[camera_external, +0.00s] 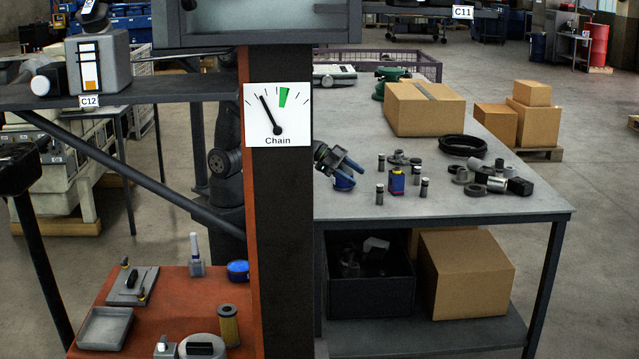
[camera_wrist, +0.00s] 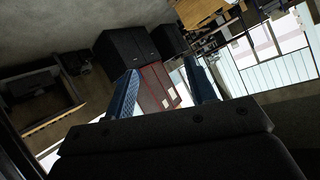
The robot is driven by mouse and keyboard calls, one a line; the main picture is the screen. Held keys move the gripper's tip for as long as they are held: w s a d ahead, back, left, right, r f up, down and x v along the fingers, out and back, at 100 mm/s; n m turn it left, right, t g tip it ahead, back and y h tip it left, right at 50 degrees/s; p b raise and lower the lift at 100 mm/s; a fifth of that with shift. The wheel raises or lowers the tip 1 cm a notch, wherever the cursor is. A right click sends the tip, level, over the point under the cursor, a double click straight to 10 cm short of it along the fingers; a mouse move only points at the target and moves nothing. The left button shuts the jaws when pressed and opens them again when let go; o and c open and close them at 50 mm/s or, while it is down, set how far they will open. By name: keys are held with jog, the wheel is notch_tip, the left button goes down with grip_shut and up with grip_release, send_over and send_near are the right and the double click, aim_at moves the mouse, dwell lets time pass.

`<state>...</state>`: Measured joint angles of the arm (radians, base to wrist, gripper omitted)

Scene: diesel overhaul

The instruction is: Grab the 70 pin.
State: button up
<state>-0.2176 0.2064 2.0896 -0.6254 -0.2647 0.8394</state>
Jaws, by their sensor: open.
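Several small dark cylinders with lighter bands, which look like pins, stand on the grey workbench (camera_external: 500,203) in the external view. One pin (camera_external: 381,164) is at the back left, another pin (camera_external: 379,195) at the front left, and a third pin (camera_external: 424,188) to the right. Their markings are too small to read, so I cannot tell which is the 70 pin. My gripper (camera_external: 353,172) is left of the pins, near the bench's left side, with its blue-tipped fingers apart. In the wrist view, my gripper (camera_wrist: 160,70) is open and empty; no pin shows there.
A black ring (camera_external: 463,146) and loose metal parts (camera_external: 490,178) lie to the right; a cardboard box (camera_external: 425,108) is behind. A dark post with the Chain gauge (camera_external: 277,115) hides much of my arm.

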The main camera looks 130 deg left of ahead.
jog(key=s+a+n+g+y, duration=0.2)
jog(key=s+a+n+y, duration=0.3)
jog(key=s+n, duration=0.45)
send_near(380, 189)
jog(key=shift+m, duration=0.45)
jog(key=x, duration=0.7)
jog(key=s+x, duration=0.1)
jog(key=x, duration=0.2)
jog(key=shift+w+a+f, duration=0.1)
jog(key=shift+a+f, duration=0.25)
jog(key=shift+a, duration=0.2)
grip_shut()
